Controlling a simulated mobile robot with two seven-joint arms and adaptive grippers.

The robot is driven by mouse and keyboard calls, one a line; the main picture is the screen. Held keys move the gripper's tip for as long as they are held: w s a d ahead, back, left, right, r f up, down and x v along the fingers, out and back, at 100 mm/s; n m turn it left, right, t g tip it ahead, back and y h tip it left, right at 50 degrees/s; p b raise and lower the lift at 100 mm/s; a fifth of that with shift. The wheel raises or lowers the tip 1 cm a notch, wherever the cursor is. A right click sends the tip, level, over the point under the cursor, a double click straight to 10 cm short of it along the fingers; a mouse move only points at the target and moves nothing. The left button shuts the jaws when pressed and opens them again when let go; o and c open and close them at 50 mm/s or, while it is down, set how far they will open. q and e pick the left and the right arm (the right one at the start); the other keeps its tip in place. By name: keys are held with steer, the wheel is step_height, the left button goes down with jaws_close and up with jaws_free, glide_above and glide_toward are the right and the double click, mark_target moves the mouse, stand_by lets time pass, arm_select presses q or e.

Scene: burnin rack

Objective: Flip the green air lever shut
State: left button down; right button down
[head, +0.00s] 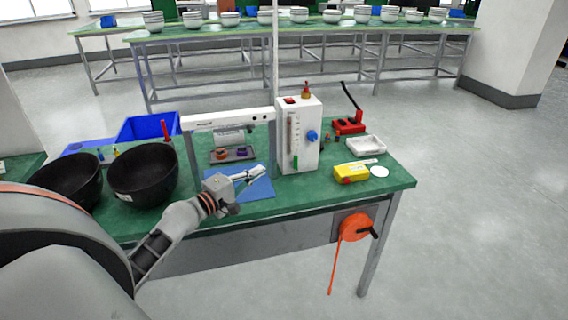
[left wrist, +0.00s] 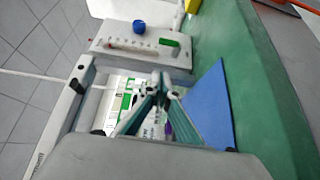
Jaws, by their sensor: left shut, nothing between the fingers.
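The white control box (head: 307,150) stands on the green bench, with a blue knob (head: 312,135) on its side and a flow tube (head: 291,135) on its front. The small green lever (head: 295,162) is low on the front face. In the left wrist view the green lever (left wrist: 169,42) lies at the right end of the box face, beyond my fingers. My left gripper (head: 258,171) is shut and empty, to the left of the box and apart from the lever. Its fingertips (left wrist: 158,82) meet in the left wrist view. My right gripper is not in view.
A white frame (head: 228,119) stands left of the box, over a blue mat (head: 258,188). Two black bowls (head: 143,174) and a blue bin (head: 150,126) are on the left. A yellow device (head: 351,173), a white tray (head: 366,147) and a red press (head: 349,127) are on the right.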

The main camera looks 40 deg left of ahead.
arm_select(q)
steer(key=w, duration=0.6)
steer(key=shift+d, duration=0.4)
steer(key=shift+w+d+p, duration=0.5)
steer(key=shift+w+d, duration=0.65)
steer(key=shift+d, duration=0.1)
steer(key=shift+w+d+f, duration=0.15)
steer(key=shift+w+d, duration=0.15)
steer(key=shift+d, duration=0.05)
